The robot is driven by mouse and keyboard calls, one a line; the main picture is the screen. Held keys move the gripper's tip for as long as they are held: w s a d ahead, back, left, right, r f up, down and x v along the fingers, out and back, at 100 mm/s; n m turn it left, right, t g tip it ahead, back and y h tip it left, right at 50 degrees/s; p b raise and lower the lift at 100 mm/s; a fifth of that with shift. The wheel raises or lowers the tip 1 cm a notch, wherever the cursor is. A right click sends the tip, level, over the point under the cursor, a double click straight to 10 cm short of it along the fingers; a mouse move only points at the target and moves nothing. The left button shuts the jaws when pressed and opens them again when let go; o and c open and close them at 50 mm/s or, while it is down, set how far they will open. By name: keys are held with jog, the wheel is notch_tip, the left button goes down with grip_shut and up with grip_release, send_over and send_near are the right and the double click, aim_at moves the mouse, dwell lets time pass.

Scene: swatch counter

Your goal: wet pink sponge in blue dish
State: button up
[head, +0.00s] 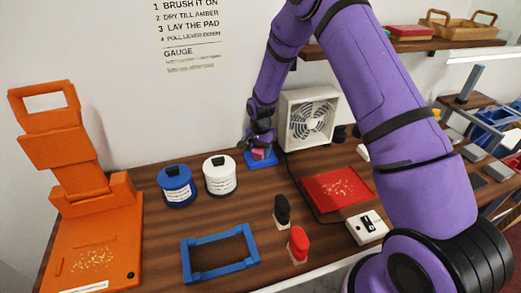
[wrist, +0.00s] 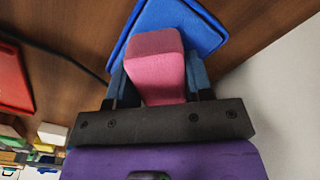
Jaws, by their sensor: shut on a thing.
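The pink sponge (wrist: 157,65) is between the two fingers of my gripper (wrist: 158,80) in the wrist view, and the fingers are shut on it. In the head view the sponge (head: 258,154) shows small under my gripper (head: 259,149). The blue dish (wrist: 206,34) lies on the counter just beyond and beneath the sponge. In the head view the dish (head: 261,161) sits near the wall, under my gripper. I cannot tell whether the sponge touches the dish.
A white fan (head: 308,118) stands right of the dish. A blue jar (head: 177,187) and a white jar (head: 219,175) stand to the left. A red pad (head: 337,189), a blue frame (head: 220,252), a white gauge box (head: 367,227) and an orange press (head: 90,235) are also on the counter.

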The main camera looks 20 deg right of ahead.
jog(key=shift+r, duration=3.45)
